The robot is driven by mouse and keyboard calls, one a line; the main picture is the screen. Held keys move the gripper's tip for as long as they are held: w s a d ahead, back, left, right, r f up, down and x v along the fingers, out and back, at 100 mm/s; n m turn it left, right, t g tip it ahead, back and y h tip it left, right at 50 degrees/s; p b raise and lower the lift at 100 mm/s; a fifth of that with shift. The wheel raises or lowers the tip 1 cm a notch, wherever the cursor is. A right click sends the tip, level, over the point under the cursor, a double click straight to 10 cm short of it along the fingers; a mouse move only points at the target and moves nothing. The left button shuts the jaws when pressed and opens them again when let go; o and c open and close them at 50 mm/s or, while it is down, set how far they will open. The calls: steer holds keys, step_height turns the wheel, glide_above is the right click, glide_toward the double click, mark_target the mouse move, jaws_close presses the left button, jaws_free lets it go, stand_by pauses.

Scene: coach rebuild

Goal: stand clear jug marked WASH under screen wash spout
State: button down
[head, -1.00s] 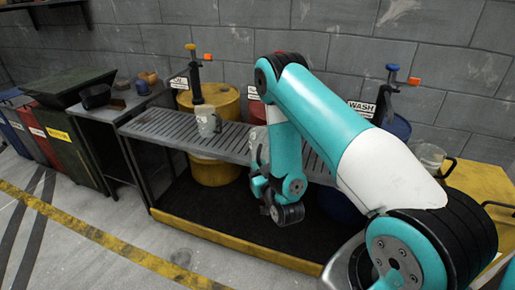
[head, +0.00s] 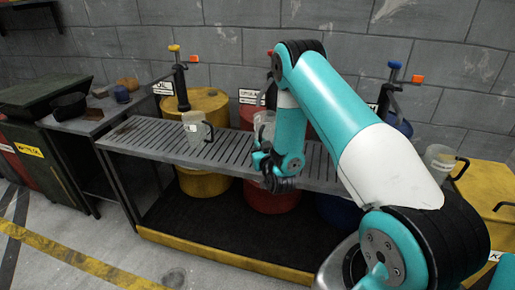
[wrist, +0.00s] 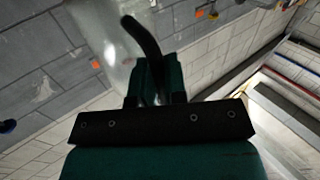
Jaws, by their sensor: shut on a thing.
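My gripper (wrist: 156,80) is shut on the black handle (wrist: 143,45) of a clear jug (wrist: 100,35). In the head view the held jug (head: 264,124) shows beside my arm, in front of the red drum and over the slatted bench; part of it is hidden, and I cannot read its marking. The blue-topped spout (head: 392,80) stands at the right over a blue drum, behind my arm. Its sign is mostly hidden now; it read WASH in the earlier head frame. I cannot tell whether the held jug touches the bench.
A second jug (head: 196,131) stands on the slatted bench (head: 150,135) below the yellow-topped spout (head: 178,75). A third jug (head: 438,160) stands on the yellow cabinet (head: 484,190) at the right. The bench between the left jug and my gripper is clear.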

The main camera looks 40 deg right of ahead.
steer(key=shift+w, duration=0.25)
steer(key=shift+w+d+f+b, duration=0.15)
steer(key=shift+w+f+b, duration=0.1)
steer(key=shift+f+b, duration=0.6)
steer(key=shift+w+d+f+b, duration=0.1)
steer(key=shift+w+f+b, duration=0.15)
steer(key=shift+f+b, duration=0.6)
steer(key=c, duration=1.2)
jaws_free()
steer(key=shift+f+p, duration=0.2)
steer(key=shift+p, duration=0.2)
steer(key=shift+o, duration=0.2)
steer(key=shift+r, duration=0.1)
